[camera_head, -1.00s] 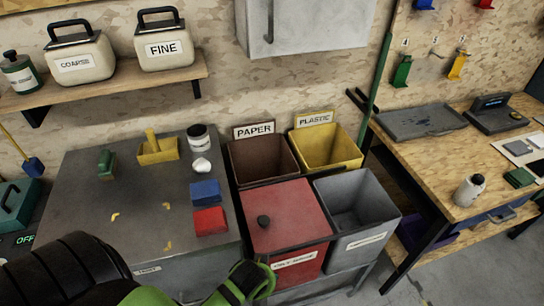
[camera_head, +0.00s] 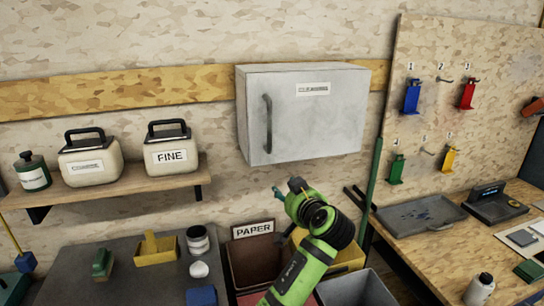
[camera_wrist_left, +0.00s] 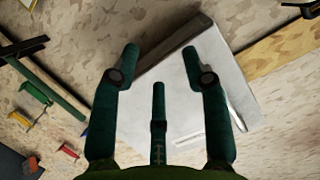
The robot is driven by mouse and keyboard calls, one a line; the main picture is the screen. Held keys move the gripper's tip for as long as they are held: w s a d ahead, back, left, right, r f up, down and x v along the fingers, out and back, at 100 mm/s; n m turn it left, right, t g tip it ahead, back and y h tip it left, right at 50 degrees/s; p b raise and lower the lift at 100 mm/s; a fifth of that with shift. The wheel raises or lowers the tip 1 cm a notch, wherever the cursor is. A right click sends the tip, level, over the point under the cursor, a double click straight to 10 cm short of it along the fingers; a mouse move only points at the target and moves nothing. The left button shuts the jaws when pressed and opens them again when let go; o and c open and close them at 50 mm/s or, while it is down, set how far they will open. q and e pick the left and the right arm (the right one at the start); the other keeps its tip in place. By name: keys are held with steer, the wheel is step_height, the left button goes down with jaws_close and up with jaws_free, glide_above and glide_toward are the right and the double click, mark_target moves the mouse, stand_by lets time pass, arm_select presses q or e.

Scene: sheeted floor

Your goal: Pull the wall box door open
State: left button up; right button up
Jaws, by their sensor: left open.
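The grey wall box (camera_head: 318,120) hangs on the wooden wall, its door shut. A dark vertical handle (camera_head: 267,123) is on the left part of its front, and a white label is at the upper right. My left gripper (camera_head: 287,188) shows just below the box's lower edge in the head view, open and empty, apart from the handle. In the left wrist view the open fingers (camera_wrist_left: 160,62) point toward the pale box (camera_wrist_left: 208,45), which appears tilted. A finger partly covers the handle area there. My right gripper is not in view.
A shelf (camera_head: 120,190) with two labelled canisters and a bottle is left of the box. Bins, including the brown PAPER bin (camera_head: 252,262), stand below. A hook board (camera_head: 470,110) and workbench are at the right.

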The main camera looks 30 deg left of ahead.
arm_select(q)
step_height(320, 180, up, 16)
steer(key=a+n+y, duration=0.2)
steer(key=n+y, duration=0.2)
steer(key=p, duration=0.4)
glide_above(271, 151)
steer(key=shift+w+a+g+p, duration=0.25)
steer(key=shift+w+g+p, duration=0.05)
steer(key=shift+w+p, duration=0.1)
steer(key=shift+d, duration=0.1)
jaws_close()
